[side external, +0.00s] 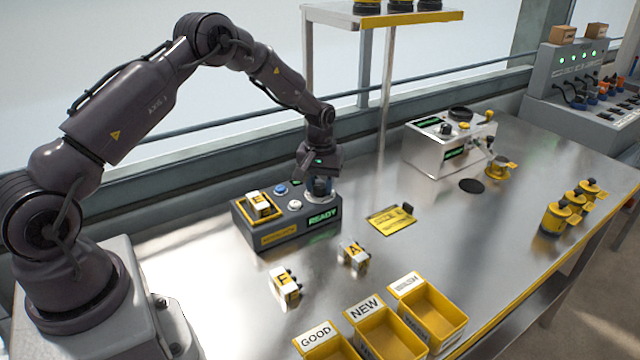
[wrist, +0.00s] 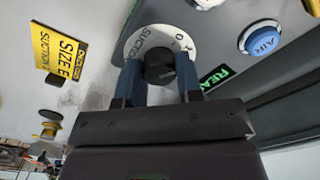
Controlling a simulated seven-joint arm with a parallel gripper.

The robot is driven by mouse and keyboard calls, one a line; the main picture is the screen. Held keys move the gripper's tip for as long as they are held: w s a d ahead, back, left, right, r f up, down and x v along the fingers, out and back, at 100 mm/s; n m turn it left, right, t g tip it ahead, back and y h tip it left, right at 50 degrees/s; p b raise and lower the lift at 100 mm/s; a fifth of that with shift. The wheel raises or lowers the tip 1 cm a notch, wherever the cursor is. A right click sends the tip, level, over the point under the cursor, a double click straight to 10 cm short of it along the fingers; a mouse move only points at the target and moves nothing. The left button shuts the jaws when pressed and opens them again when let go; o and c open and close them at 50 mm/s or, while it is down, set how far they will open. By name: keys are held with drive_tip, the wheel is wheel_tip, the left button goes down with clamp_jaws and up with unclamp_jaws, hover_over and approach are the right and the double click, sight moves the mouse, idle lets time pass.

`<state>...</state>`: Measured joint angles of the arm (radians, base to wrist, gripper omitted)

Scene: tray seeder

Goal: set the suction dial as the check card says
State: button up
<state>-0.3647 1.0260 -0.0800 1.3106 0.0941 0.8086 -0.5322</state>
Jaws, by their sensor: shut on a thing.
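The suction dial has a black knob (wrist: 158,66) on a round white plate (wrist: 146,40) marked SUCTION, with a 0 partly visible. My gripper (wrist: 160,78) has its two blue fingers closed on either side of the knob. In the side view my gripper (side external: 320,184) is at the right end of the dark console (side external: 287,231) and mostly hides the dial. The pointer's setting cannot be read. The yellow check card (side external: 392,219) lies on the table right of the console. In the wrist view the card (wrist: 58,58) reads SIZE E and SUCTION; any number is unclear.
The console has a lit READY display (side external: 322,217), buttons, and an E-marked block (side external: 260,200) in a yellow holder. Blocks marked E (side external: 285,286) and A (side external: 354,256) stand in front. Labelled yellow bins (side external: 385,328) line the near edge. A silver machine (side external: 450,145) stands behind right.

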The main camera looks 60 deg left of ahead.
sight(321, 185)
drive_tip(key=m, duration=0.5)
drive_tip(key=shift+m, duration=0.3)
drive_tip(key=m, duration=0.5)
drive_tip(key=shift+m, duration=0.3)
drive_tip(key=o, duration=0.9)
drive_tip(key=shift+r, duration=0.1)
wheel_tip(321, 185, up, 13)
drive_tip(key=shift+f, duration=0.1)
drive_tip(key=shift+w, duration=0.1)
